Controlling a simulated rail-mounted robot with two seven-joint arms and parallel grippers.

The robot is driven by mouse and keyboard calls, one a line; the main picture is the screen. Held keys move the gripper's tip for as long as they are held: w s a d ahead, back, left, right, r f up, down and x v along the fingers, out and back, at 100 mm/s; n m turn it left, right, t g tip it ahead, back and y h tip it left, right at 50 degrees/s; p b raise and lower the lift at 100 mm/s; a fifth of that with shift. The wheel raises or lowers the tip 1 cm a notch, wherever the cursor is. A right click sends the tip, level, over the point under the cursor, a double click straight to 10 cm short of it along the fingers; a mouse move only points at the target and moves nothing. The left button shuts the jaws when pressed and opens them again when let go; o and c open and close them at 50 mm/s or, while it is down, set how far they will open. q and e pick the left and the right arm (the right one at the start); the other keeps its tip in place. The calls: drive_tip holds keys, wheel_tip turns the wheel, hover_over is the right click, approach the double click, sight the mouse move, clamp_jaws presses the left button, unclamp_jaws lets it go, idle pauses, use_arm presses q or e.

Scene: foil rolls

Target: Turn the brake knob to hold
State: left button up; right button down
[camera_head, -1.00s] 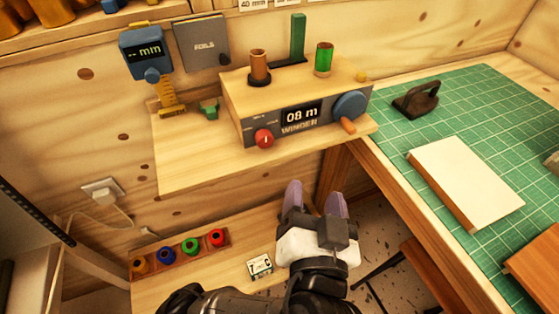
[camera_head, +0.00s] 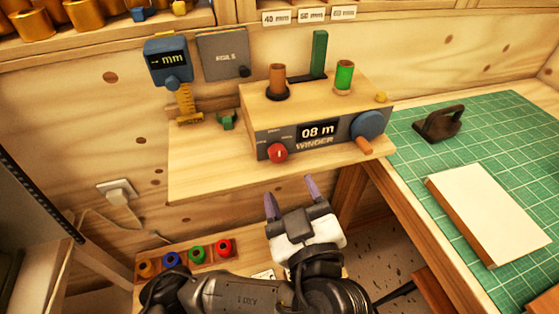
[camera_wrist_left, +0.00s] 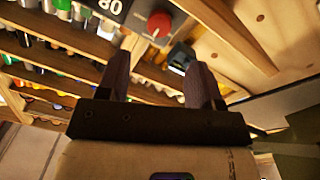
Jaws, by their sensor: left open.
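The red brake knob (camera_head: 277,153) is on the front left of the winder (camera_head: 318,135), below small lettering too blurred to read. The winder's display reads "08 m". In the left wrist view the red knob (camera_wrist_left: 159,23) shows near the top, beyond the fingers. My left gripper (camera_head: 291,190) is open and empty, below and slightly right of the knob, its fingers pointing up toward the shelf and apart from it. The open fingers also show in the left wrist view (camera_wrist_left: 163,85). My right gripper is not in view.
The winder stands on a wooden shelf (camera_head: 200,187) whose front edge is above my gripper. A blue crank disc (camera_head: 368,125) with a wooden handle is at the winder's right. A green cutting mat (camera_head: 508,140) covers the right bench. Coloured spools (camera_head: 197,252) sit on a lower board.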

sight(278, 157)
use_arm(q)
drive_tip(key=b+x, duration=0.1)
drive_tip(key=x, duration=0.7)
drive_tip(key=c, duration=0.9)
